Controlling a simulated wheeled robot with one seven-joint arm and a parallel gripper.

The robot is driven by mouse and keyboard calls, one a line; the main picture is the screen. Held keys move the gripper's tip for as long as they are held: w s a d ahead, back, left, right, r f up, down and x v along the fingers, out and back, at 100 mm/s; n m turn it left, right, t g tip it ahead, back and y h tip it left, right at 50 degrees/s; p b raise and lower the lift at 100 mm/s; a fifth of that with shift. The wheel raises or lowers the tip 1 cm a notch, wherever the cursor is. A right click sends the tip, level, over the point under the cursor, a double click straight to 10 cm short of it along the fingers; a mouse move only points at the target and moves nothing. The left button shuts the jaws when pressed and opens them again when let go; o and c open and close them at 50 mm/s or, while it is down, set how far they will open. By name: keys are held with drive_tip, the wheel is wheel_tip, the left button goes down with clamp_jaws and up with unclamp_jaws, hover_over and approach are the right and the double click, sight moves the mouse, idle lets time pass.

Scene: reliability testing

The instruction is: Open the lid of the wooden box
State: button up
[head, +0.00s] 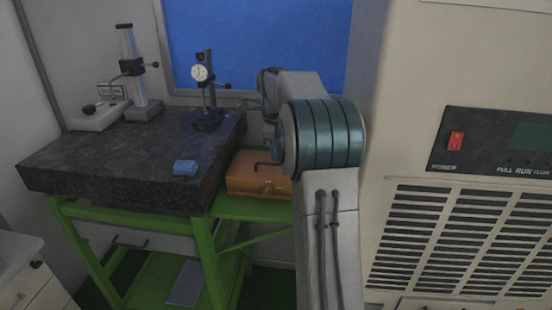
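The wooden box (256,176) is orange-brown and sits on a green stand, just right of the dark stone slab. It has a small round fitting on its front face. Its lid looks closed, though my arm covers the right part of the box. My arm rises in front of it and bends over toward the back. My gripper is at best partly in view behind the arm. A dark bent piece shows near the top of the box, and I cannot tell what it belongs to. Whether the gripper touches the box is hidden.
A stone surface plate (90,165) on a green frame (210,245) holds a blue block (185,168), a dial gauge stand (207,90) and a column instrument (137,75). A large beige cabinet (400,130) with vents stands close on the right. A blue panel (255,45) is behind.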

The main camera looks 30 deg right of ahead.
hover_over(276, 174)
drive_tip(key=shift+f, duration=2.1)
clamp_jaws()
drive_tip(key=shift+r+p, duration=0.15)
drive_tip(key=shift+p, duration=0.25)
